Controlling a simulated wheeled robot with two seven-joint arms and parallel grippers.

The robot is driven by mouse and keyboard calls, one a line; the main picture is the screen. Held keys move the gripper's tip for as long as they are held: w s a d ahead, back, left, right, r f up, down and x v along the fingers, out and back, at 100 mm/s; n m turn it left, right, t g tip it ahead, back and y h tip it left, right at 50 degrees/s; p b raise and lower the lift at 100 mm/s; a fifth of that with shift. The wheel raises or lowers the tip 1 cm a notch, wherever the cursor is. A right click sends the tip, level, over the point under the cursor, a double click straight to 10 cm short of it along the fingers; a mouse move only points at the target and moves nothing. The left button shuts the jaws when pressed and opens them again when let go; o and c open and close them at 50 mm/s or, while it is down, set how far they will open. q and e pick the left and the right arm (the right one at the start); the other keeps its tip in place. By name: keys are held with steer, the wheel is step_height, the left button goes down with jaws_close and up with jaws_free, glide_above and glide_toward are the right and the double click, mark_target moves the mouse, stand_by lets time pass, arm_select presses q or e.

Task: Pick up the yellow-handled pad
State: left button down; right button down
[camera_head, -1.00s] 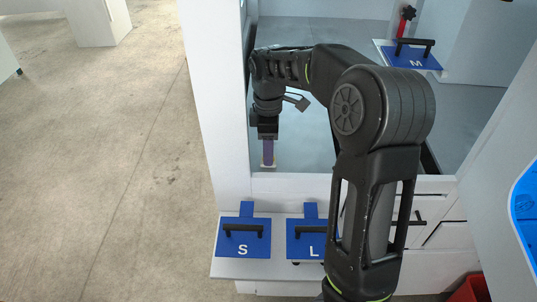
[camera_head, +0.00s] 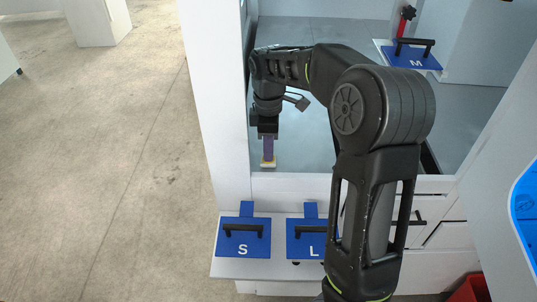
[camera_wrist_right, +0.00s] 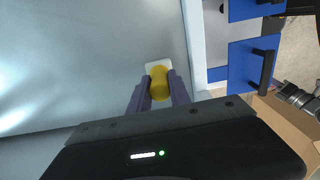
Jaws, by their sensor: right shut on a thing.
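The yellow-handled pad (camera_wrist_right: 158,80) shows in the right wrist view as a yellow rounded handle on a white base, between the purple fingers of my right gripper (camera_wrist_right: 158,92). In the head view the pad (camera_head: 268,163) is a small pale and yellow piece at the fingertips of my right gripper (camera_head: 268,155), which points down over the grey surface near its front left corner. The right gripper is shut on the handle. I cannot tell whether the pad touches the surface. My left gripper is not in view.
A white shelf in front holds blue plates marked S (camera_head: 255,251) and L (camera_head: 303,251) with black handles. A blue plate marked M (camera_head: 402,62) lies at the back right. White walls flank the grey work surface (camera_head: 310,150). A red bin (camera_head: 470,290) stands at lower right.

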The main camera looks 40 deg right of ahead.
steer(key=shift+r, duration=0.1)
steer(key=shift+r, duration=0.6)
step_height(320, 180, up, 6)
steer(key=shift+r+b, duration=0.15)
steer(key=shift+b, duration=0.25)
step_height(320, 180, up, 2)
steer(key=shift+r+p, duration=0.25)
steer(key=shift+p, duration=0.65)
